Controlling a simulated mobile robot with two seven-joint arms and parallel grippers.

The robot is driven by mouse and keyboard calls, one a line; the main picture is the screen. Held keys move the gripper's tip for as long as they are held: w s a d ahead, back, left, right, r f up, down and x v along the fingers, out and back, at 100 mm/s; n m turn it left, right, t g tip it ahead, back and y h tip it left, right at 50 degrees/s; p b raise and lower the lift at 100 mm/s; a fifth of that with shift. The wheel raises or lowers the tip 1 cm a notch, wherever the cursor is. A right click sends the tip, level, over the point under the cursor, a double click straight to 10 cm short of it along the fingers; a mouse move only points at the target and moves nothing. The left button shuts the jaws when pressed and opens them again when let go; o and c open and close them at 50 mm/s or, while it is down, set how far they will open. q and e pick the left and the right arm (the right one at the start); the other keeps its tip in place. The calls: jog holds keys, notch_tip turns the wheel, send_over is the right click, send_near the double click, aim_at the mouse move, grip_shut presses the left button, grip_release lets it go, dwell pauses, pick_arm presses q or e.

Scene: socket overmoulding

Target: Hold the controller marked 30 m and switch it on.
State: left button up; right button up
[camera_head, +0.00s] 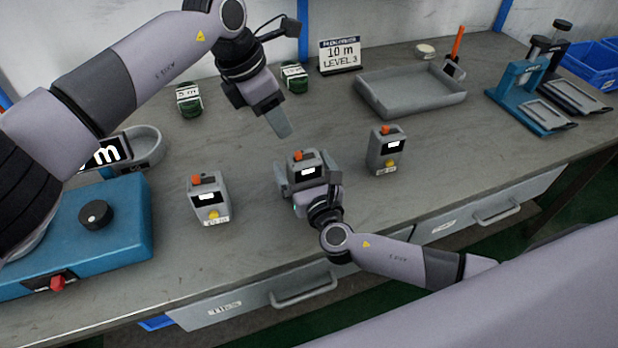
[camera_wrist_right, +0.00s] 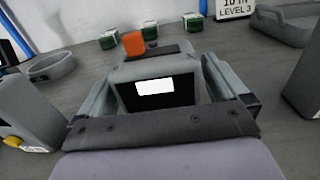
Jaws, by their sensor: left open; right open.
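Three grey controllers, each with an orange switch on top and a dark face with a white display, stand upright on the bench: a left one (camera_head: 208,200), a middle one (camera_head: 306,162) and a right one (camera_head: 384,150). Their small length labels are too small to read. My right gripper (camera_head: 310,178) is open, with its fingers on either side of the middle controller. In the right wrist view this controller (camera_wrist_right: 155,90) stands between the fingers; contact is unclear. My left gripper (camera_head: 280,125) is open and empty, above the bench behind the middle controller.
A sign (camera_head: 340,56) reads 10 m, LEVEL 3. Green coils (camera_head: 189,100) and a grey tray (camera_head: 410,92) lie at the back. Bench between the controllers is clear.

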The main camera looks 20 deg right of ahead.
jog(key=shift+w, duration=0.7)
jog(key=c, duration=1.1)
pick_arm(q)
jog(key=shift+a+f, duration=0.1)
jog(key=shift+a, duration=0.05)
grip_shut()
jog(key=a+f+m+h, duration=0.1)
jog(key=a+h, duration=0.4)
jog(key=a, duration=0.5)
jog(key=shift+w+a+f, duration=0.25)
jog(key=shift+a+f, duration=0.15)
jog(key=shift+f, duration=0.15)
